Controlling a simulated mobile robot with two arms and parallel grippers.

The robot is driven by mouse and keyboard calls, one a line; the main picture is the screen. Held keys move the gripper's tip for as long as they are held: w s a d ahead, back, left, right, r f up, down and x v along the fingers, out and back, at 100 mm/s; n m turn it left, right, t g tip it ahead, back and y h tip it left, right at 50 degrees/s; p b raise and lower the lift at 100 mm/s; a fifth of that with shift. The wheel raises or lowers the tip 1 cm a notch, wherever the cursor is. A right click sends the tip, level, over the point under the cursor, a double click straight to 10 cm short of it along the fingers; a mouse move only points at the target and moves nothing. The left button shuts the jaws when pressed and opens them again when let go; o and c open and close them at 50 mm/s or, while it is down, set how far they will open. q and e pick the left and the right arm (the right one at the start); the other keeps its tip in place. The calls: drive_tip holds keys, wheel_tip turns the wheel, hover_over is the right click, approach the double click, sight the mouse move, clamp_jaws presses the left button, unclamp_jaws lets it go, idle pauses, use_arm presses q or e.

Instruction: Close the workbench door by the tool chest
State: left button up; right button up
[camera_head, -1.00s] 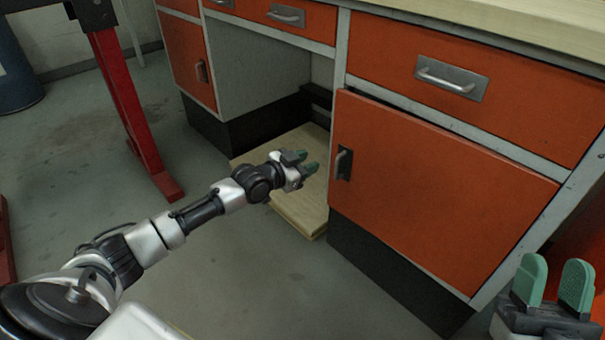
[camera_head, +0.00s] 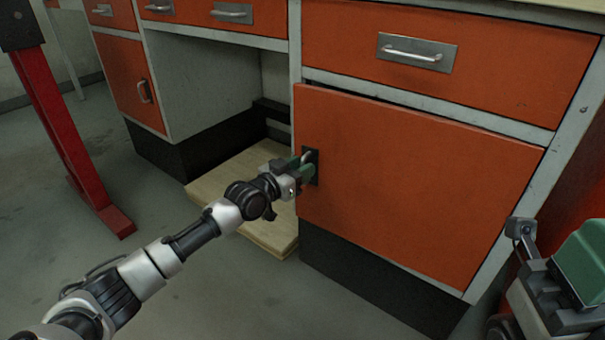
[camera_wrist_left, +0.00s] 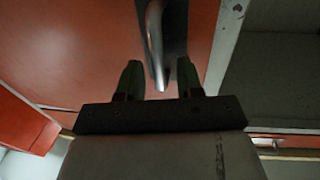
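The orange workbench door (camera_head: 415,185) stands slightly ajar, its left edge out from the frame and a dark gap along its top. Its metal handle (camera_head: 308,158) sits on a dark plate near the left edge. My left gripper (camera_head: 302,169) is at this handle. In the left wrist view the fingers (camera_wrist_left: 159,82) are apart, with the handle (camera_wrist_left: 155,45) between them and gaps on both sides. My right gripper (camera_head: 585,265) is at the lower right, cut off by the picture edge; its finger opening is hidden.
A closed orange drawer (camera_head: 450,80) is above the door. Left of it is an open knee space with a wooden board (camera_head: 225,195) on the floor. A smaller orange door (camera_head: 125,80) and a red post (camera_head: 65,130) stand further left. The floor in front is clear.

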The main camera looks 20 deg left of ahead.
use_arm(q)
drive_tip(key=shift+w+d, duration=0.2)
drive_tip(key=shift+w, duration=0.2)
clamp_jaws()
